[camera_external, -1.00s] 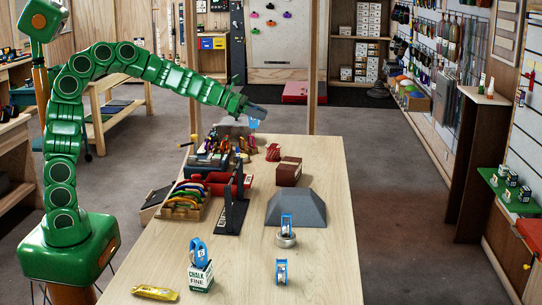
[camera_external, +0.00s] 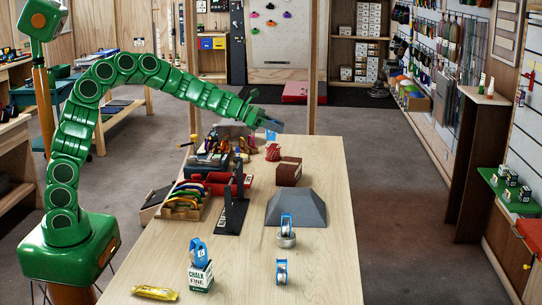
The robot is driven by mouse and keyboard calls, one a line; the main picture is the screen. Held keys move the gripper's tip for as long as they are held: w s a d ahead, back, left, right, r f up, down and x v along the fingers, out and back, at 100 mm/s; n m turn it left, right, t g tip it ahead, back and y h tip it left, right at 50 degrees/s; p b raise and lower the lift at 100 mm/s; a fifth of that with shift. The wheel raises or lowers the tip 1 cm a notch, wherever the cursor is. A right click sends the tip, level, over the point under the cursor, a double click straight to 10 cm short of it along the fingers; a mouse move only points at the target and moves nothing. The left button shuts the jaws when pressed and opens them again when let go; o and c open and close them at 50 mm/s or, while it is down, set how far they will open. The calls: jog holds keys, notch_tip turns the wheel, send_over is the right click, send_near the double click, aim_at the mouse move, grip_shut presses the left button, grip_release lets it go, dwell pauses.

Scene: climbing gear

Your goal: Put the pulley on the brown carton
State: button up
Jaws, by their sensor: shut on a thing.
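My gripper (camera_external: 272,127) is at the far end of the table, at the end of the outstretched green arm. It is shut on a small blue thing, which looks like the pulley (camera_external: 270,135) and hangs below the fingers, partly hidden by them. The brown carton (camera_external: 289,172) stands on the table nearer the camera, below and slightly right of my gripper in the picture. Its top looks bare. The pulley is apart from the carton.
A small red thing (camera_external: 272,152) stands between gripper and carton. A grey sloped block (camera_external: 295,208) is in front of the carton. A red toolbox (camera_external: 226,183) and black stand (camera_external: 232,212) are left. Other blue items stand near the front, one on a chalk box (camera_external: 201,276).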

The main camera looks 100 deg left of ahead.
jog(key=w+a+f, duration=0.1)
jog(key=w+f, duration=0.1)
jog(key=w+a+f, duration=0.1)
jog(key=w+f, duration=0.1)
jog(key=w+a+f, duration=0.1)
jog(key=w+f, duration=0.1)
jog(key=f, duration=0.1)
jog(key=shift+w+a, duration=0.2)
jog(key=shift+f, duration=1.6)
jog(key=shift+f, duration=0.1)
jog(key=o, duration=1.1)
jog(key=shift+s+r, duration=0.1)
jog(key=shift+r, duration=0.1)
jog(key=shift+v, duration=5.8)
